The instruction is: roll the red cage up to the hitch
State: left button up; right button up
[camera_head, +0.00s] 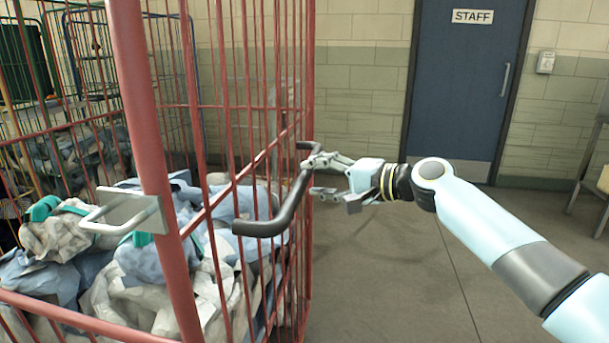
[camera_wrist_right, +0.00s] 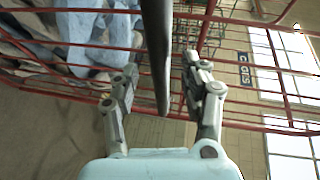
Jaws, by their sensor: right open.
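The red cage (camera_head: 150,130) stands large at the left in the head view, with red bars and pale blue and grey cloth bags (camera_head: 150,260) inside. A black handle (camera_head: 270,222) sticks out from its right side. My right gripper (camera_head: 316,178) is open at this handle. In the wrist view the dark handle bar (camera_wrist_right: 158,50) runs between the two open fingers (camera_wrist_right: 162,78), with gaps on both sides. A grey plate with a loop (camera_head: 122,213) is on the cage's near post. I cannot pick out the hitch. My left gripper is not in view.
Other wire cages with bags (camera_head: 70,140) stand behind at the left. A blue door (camera_head: 465,90) marked STAFF is in the tiled back wall. The grey floor (camera_head: 400,270) right of the cage is clear. A metal stand (camera_head: 590,150) is at the right edge.

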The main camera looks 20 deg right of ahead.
aim_at(310, 177)
jog(key=shift+x, duration=1.7)
jog(key=shift+c, duration=0.3)
grip_shut()
